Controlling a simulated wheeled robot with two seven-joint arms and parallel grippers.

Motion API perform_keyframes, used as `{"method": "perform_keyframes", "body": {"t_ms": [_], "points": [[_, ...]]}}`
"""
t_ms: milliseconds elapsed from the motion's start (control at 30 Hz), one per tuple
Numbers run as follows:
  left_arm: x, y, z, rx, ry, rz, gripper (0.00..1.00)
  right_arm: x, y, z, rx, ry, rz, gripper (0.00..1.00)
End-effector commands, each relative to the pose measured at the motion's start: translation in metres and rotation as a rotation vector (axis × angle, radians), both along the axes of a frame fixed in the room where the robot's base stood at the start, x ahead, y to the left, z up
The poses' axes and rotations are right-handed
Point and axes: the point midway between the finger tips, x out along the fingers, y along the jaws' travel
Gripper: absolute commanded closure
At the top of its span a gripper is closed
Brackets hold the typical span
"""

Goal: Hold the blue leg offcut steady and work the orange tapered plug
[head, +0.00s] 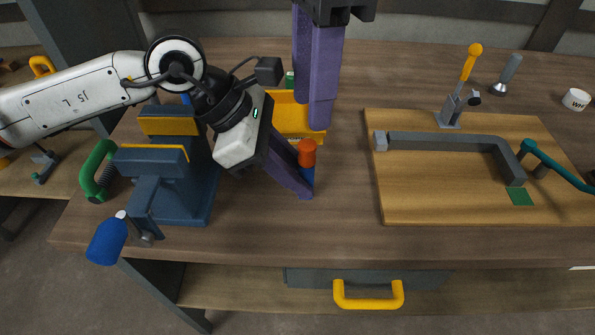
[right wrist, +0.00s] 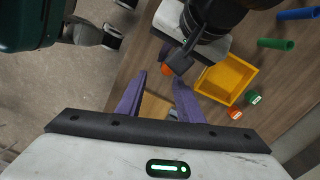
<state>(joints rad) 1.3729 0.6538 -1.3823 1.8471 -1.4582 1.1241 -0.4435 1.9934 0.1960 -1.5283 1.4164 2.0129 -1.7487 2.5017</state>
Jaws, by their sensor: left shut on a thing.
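The blue leg offcut (head: 308,174) stands upright over the bench at the tips of my left gripper (head: 305,189). My left gripper comes in from the left and is shut on the offcut; its fingers hide part of it. The orange tapered plug (head: 307,150) sits at the top of the offcut. The plug also shows in the right wrist view (right wrist: 166,70), just beyond the fingertips. My right gripper (head: 313,112) points down from above, with its purple fingers apart and empty in the right wrist view (right wrist: 159,77). Its tips are above and behind the plug, apart from it.
A blue-grey vise (head: 185,190) stands left of the offcut. A yellow bin (head: 285,110) is close behind my left gripper. A wooden board (head: 430,195) with a grey bent bar (head: 440,139) and a toggle clamp (head: 455,105) lies right. Bare bench lies between.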

Motion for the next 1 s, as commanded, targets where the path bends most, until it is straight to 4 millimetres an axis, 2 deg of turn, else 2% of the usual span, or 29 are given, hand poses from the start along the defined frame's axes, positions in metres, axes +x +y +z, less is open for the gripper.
{"method": "perform_keyframes", "body": {"t_ms": [33, 267, 700, 1000], "points": [[-0.002, 0.002, -0.007, 0.012, 0.011, -0.002, 1.00, 0.004, 0.002, 0.001, -0.005, -0.018, 0.019, 0.66], [-0.002, 0.002, -0.007, 0.012, 0.010, -0.002, 1.00, 0.012, 0.004, -0.005, -0.019, -0.051, 0.050, 0.66], [-0.002, 0.002, -0.006, 0.012, 0.010, -0.002, 1.00, 0.011, 0.003, -0.065, -0.017, -0.047, 0.050, 0.66], [-0.002, 0.002, -0.006, 0.012, 0.010, -0.002, 1.00, 0.012, 0.004, -0.084, -0.016, -0.051, 0.050, 0.66]]}}
